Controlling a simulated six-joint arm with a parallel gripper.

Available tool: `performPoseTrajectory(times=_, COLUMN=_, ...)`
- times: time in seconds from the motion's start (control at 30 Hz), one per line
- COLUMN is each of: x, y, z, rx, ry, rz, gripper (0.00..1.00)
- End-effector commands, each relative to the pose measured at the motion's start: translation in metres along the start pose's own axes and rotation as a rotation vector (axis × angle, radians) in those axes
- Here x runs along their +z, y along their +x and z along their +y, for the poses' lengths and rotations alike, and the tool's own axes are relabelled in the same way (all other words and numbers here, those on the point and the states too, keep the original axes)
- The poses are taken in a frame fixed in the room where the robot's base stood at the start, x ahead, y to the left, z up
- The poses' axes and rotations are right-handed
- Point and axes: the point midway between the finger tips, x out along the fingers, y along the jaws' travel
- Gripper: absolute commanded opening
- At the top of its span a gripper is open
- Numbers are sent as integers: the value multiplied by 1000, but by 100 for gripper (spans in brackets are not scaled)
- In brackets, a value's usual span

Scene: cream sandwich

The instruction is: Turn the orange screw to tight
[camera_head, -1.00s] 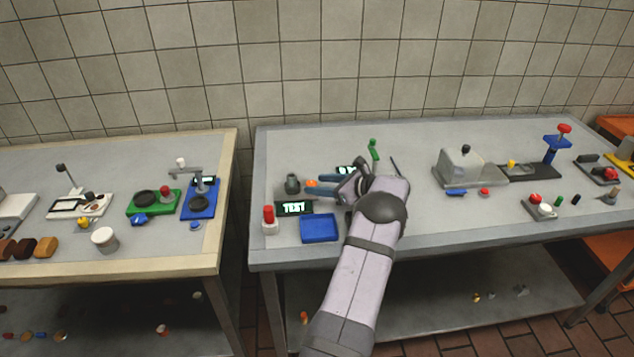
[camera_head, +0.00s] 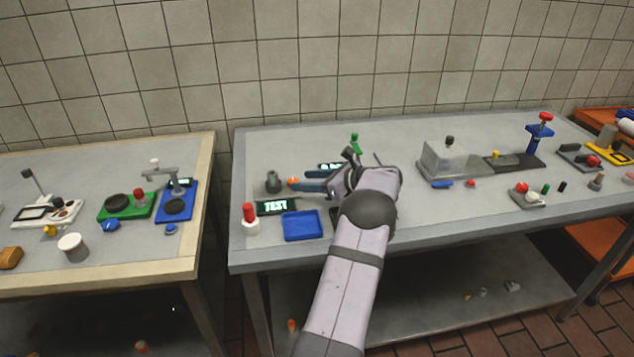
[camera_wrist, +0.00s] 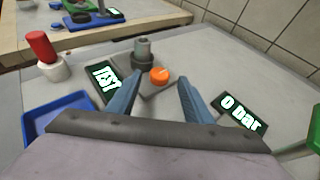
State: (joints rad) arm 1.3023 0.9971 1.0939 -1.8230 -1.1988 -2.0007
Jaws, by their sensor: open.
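The orange screw (camera_wrist: 159,75) is a small round knob on a grey plate beside a dark grey cylinder (camera_wrist: 142,52). In the wrist view it lies just beyond and between the fingertips, and I see no contact. My gripper (camera_wrist: 157,90) is open, its two blue fingers spread, with nothing between them. In the head view the screw (camera_head: 294,181) shows as a small orange spot at the fingertips of my gripper (camera_head: 301,185), right of the grey cylinder (camera_head: 273,181). Part of the grey plate is hidden behind the fingers.
A TEST display (camera_wrist: 105,78) stands left of the screw and a "0 bar" display (camera_wrist: 240,112) right. A red-topped white cylinder (camera_head: 250,218) and a blue tray (camera_head: 303,226) lie nearer the table's front. A green part (camera_head: 355,143) stands behind my gripper.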

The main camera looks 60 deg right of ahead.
Motion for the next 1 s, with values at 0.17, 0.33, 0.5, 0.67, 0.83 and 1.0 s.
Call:
performPoseTrajectory(times=0.17, x=1, y=33, z=1, rx=3, ry=1, rz=1, gripper=46)
performPoseTrajectory(times=0.33, x=2, y=35, z=-3, rx=39, ry=-17, rz=-5, gripper=46)
performPoseTrajectory(times=0.5, x=1, y=35, z=-4, rx=79, ry=-34, rz=-5, gripper=46)
performPoseTrajectory(times=0.67, x=0, y=34, z=-3, rx=113, ry=-47, rz=-1, gripper=46)
performPoseTrajectory(times=0.83, x=-2, y=14, z=-6, rx=118, ry=-50, rz=0, gripper=46)
performPoseTrajectory(times=1.0, x=-3, y=-13, z=-9, rx=118, ry=-50, rz=0, gripper=46)
